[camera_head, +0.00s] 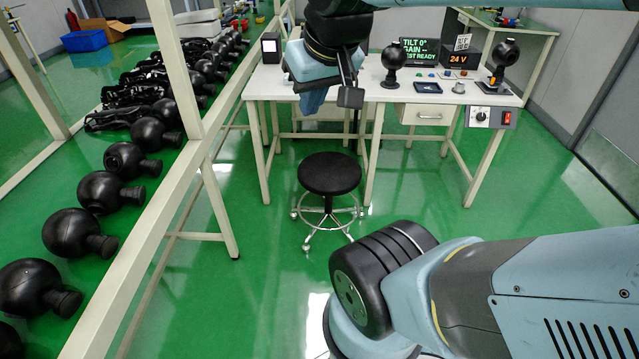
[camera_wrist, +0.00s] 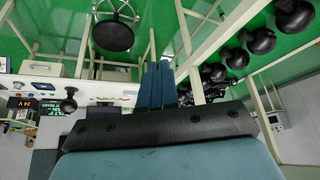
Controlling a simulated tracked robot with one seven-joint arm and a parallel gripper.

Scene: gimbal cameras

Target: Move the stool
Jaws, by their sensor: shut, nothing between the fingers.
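The stool (camera_head: 329,175) has a round black seat and a chrome base with a foot ring and casters. It stands upright on the green floor in front of the white workbench. In the wrist view, which is upside down, the stool (camera_wrist: 113,36) shows at the upper left, apart from my fingers. My gripper (camera_head: 311,106) has blue fingers and appears above the stool in the head view, overlapping the bench top. In the wrist view my gripper (camera_wrist: 157,80) has its fingers together, with nothing between them.
The white workbench (camera_head: 268,84) holds gimbal cameras, a 24 V display (camera_head: 458,58) and a control box (camera_head: 490,117). At left, a long cream-framed rack (camera_head: 160,226) holds rows of black ball-shaped cameras. Green floor is clear right of the stool.

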